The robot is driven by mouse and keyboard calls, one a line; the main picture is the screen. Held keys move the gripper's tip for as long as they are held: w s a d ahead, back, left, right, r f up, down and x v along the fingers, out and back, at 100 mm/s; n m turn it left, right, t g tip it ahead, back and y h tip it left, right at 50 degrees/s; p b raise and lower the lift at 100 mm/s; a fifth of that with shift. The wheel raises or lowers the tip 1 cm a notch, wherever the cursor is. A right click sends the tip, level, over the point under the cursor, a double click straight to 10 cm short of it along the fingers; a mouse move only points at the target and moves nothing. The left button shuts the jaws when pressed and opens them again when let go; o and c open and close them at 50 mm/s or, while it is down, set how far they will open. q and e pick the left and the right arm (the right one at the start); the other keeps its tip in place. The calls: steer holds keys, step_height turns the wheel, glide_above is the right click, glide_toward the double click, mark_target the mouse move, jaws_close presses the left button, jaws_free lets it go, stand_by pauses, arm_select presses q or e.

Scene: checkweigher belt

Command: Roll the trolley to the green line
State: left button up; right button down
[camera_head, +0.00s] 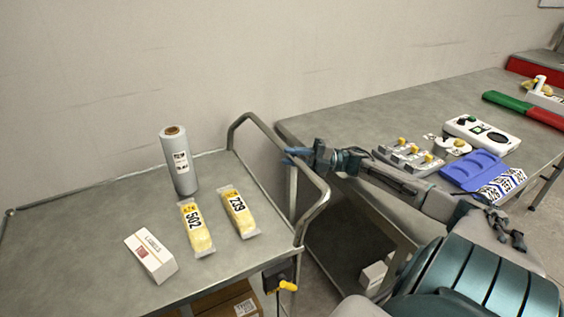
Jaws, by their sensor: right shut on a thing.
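The grey metal trolley (100,215) stands on the left against the wall. Its bent tube handle (318,186) rises at its right end. My right arm comes in from the right, and my right gripper (297,157) is shut on the handle near its middle. My left gripper is not in view. No green line shows on the visible floor.
The trolley carries a grey roll (180,165), two yellow packs labelled 502 (196,228) and 239 (239,213), and a white box (151,256). A cardboard box (232,303) sits below. The grey bench (350,122) stands close right, holding a blue tray (474,170) and a green-red bar (507,102).

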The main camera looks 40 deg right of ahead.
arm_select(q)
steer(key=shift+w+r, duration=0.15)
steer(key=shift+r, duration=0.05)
arm_select(e)
steer(key=shift+s+d, duration=0.2)
steer(key=shift+d, duration=0.45)
steer(key=c, duration=1.2)
jaws_free()
steer(key=shift+c, duration=0.2)
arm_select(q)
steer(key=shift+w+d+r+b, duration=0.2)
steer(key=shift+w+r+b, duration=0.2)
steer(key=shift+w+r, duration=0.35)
arm_select(e)
steer(key=v, duration=0.7)
steer(key=shift+d, duration=0.15)
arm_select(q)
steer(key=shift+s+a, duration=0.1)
arm_select(e)
steer(key=shift+s+f, duration=0.1)
